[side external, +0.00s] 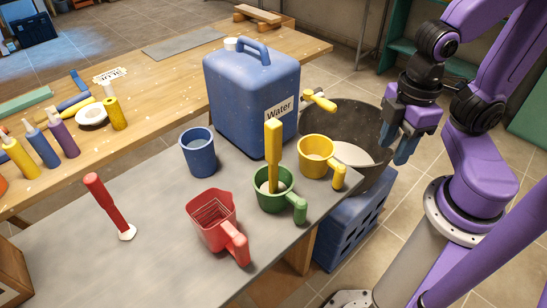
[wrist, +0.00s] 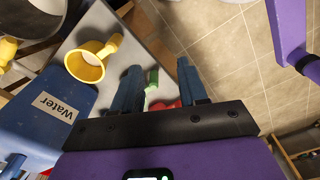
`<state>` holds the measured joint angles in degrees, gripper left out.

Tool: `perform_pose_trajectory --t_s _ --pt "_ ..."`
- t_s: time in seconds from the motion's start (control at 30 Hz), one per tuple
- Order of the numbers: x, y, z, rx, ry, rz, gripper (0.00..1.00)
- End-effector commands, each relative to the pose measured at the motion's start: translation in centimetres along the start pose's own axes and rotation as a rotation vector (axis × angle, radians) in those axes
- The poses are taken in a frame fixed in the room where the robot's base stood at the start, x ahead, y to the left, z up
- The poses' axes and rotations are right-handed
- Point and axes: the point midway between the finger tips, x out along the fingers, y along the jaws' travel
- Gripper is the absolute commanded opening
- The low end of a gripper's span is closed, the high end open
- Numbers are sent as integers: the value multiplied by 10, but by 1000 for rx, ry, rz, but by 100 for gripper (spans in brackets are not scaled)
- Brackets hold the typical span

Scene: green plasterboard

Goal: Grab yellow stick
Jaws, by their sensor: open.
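A yellow stick (side external: 273,155) stands upright in the green mug (side external: 270,202) on the grey tabletop in the side external view. Its lower end is hidden inside the mug. My gripper (side external: 397,138) is open and empty, in the air to the right of the stick and beyond the table's edge. In the wrist view my gripper (wrist: 159,70) shows two blue fingers apart with nothing held between them. Part of the green mug's handle (wrist: 152,77) shows between the fingers; I cannot make out the yellow stick there.
A yellow mug (side external: 315,155), red mug (side external: 212,220), blue cup (side external: 198,152) and tall blue water can (side external: 250,95) stand around the green mug. A dark bucket (side external: 345,125) lies between table and arm. A red stick (side external: 106,203) stands at left.

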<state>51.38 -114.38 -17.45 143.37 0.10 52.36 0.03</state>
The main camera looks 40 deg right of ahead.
Motion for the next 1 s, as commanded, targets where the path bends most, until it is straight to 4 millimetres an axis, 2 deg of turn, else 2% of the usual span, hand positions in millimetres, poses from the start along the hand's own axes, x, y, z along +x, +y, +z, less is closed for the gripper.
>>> perform_pose_trajectory --t_s 0.43,0.47,0.5,0.8,0.93,1.0 --pt "0 0 0 0 0 0 43" --pt "0 0 0 0 0 0 49" --pt "0 0 0 0 0 0 62" --pt "1 0 0 -9 -6 4 62" --pt "10 3 2 -138 -85 61 62" --pt "18 8 2 -286 -170 131 62"
